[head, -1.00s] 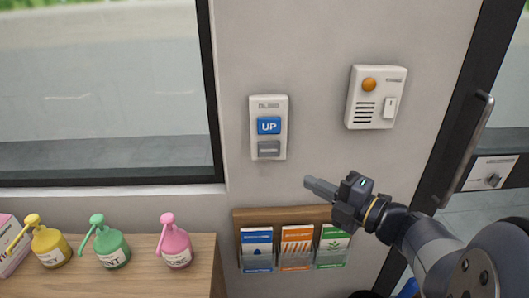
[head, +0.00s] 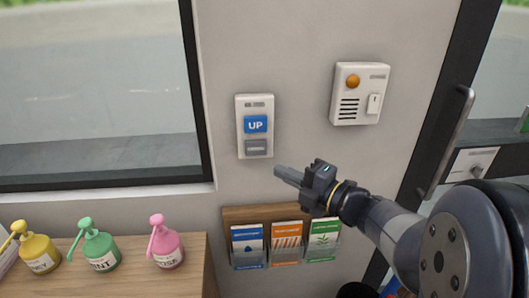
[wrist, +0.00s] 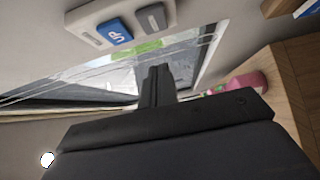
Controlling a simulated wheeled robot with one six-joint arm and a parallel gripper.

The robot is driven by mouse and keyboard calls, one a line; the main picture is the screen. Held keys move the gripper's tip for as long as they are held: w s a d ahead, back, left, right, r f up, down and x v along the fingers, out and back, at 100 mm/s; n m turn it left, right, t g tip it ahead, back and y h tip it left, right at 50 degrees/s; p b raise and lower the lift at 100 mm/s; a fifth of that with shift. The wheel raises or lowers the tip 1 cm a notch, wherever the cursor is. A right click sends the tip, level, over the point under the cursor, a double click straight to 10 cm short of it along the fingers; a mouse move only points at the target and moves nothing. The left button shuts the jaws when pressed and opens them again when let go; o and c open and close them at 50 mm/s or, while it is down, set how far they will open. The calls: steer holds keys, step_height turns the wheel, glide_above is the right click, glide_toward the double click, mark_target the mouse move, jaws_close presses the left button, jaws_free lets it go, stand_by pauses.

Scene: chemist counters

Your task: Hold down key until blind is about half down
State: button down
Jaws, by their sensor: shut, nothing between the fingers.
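A white key panel (head: 241,127) is on the wall right of the window. It has a blue UP key (head: 255,125) on top and a grey key (head: 257,148) below, its label too small to read. In the wrist view the blue key (wrist: 116,32) and the grey key (wrist: 151,17) show at the top. My gripper (head: 277,172) is shut and empty, just below and right of the grey key, apart from it. The window (head: 95,90) shows clear glass in the head view; no blind can be made out there.
A white intercom-like box (head: 346,90) with an orange button is on the wall to the right. A leaflet rack (head: 234,214) hangs below my gripper. Yellow, green and pink pump bottles (head: 166,247) stand on a wooden counter (head: 190,283) at lower left.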

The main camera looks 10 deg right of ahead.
mark_target(251, 149)
steer(key=shift+w+a+p, duration=0.4)
steer(key=shift+w+a, duration=0.25)
steer(key=shift+w, duration=0.65)
steer(key=shift+w+a+p, duration=0.45)
steer(key=shift+w+a, duration=0.15)
steer(key=shift+w, duration=0.7)
steer(key=shift+w+a+p, duration=0.4)
steer(key=shift+w+a, duration=0.25)
steer(key=shift+w, duration=0.65)
